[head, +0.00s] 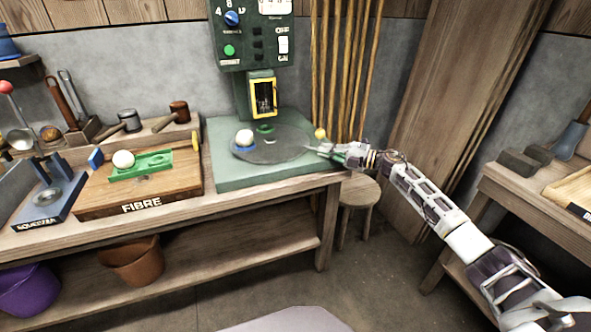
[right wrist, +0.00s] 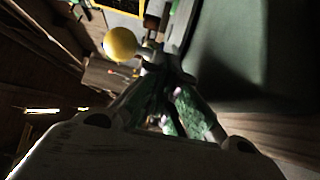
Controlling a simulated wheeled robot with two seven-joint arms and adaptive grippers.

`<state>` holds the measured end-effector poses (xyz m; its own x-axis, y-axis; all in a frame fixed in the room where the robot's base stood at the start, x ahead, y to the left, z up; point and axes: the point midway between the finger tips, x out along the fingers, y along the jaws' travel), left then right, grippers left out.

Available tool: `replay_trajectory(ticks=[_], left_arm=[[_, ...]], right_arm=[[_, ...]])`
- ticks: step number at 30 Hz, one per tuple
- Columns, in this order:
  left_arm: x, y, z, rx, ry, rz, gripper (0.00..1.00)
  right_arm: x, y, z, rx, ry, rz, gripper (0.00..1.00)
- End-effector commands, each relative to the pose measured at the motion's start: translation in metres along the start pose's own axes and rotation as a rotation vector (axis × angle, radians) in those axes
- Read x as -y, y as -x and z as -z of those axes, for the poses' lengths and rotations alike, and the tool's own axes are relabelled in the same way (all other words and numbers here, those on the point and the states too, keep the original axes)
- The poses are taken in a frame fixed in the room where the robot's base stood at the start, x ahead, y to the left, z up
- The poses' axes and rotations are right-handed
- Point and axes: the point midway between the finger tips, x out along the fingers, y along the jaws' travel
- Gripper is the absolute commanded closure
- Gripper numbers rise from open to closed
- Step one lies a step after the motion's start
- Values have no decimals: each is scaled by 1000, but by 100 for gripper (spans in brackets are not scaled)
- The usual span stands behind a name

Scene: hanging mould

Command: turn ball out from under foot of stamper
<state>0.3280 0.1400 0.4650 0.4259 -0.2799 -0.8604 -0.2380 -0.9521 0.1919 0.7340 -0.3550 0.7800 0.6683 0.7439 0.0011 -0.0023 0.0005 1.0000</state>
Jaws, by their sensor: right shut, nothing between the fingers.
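The green stamper (head: 253,52) stands at the back of the bench on a green base. Below its yellow-framed window (head: 263,98) is a small green round piece (head: 264,129), with no ball visible there. A white ball (head: 245,137) sits in a blue holder at the left of the grey round turntable (head: 272,152). A yellow knob (head: 320,133) stands at the turntable's right edge; it also shows in the right wrist view (right wrist: 120,43). My right gripper (head: 322,151) is shut and empty, just below the knob in the head view; contact is unclear. My left gripper is out of view.
A wooden board marked FIBRE (head: 142,195) lies left of the base, carrying a green tray (head: 142,165) and another white ball (head: 123,159). A blue stand (head: 50,200) is farther left. A stool (head: 359,192) and upright rods (head: 342,70) are near my right arm.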

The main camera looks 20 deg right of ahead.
Motion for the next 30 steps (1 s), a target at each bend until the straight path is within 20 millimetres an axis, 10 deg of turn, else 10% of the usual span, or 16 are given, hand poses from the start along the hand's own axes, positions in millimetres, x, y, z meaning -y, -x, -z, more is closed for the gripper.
replay_trajectory(ticks=[30], left_arm=[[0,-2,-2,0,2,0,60]], right_arm=[[0,0,-6,-1,0,1,100]])
